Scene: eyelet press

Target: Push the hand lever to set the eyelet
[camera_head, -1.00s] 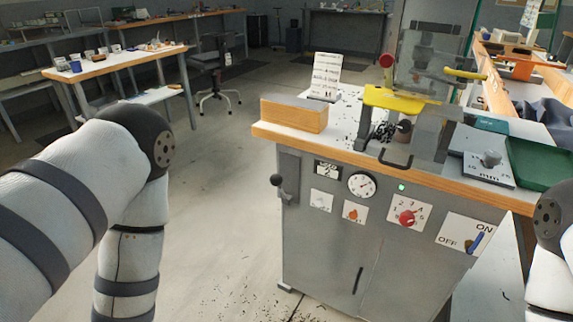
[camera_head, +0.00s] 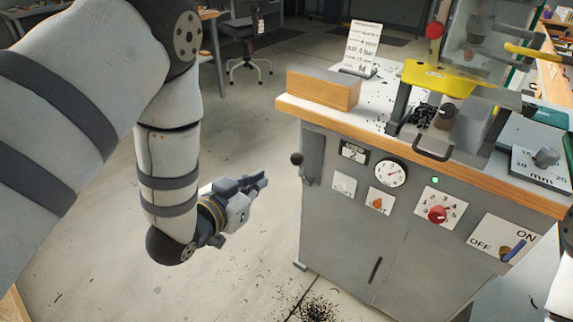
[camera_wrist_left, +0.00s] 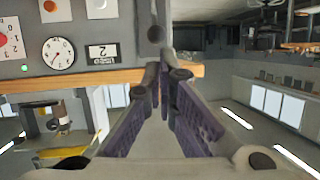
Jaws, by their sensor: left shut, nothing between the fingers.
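The hand lever (camera_head: 297,159) is a dark ball knob on a short arm at the grey plate on the cabinet's left side. My left gripper (camera_head: 262,180) is shut and empty. It points right toward the lever from the left and a little below, with a gap between them. Its fingers also show in the left wrist view (camera_wrist_left: 163,72). The press (camera_head: 440,76) has a yellow top part and stands on the bench. I cannot make out an eyelet. My right gripper is out of view.
The grey cabinet (camera_head: 340,230) carries a dial (camera_head: 391,173), a red knob (camera_head: 438,214) and an ON/OFF switch (camera_head: 513,250). A wooden block (camera_head: 323,90) and a sign (camera_head: 361,48) stand on top. The floor left of the cabinet is free.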

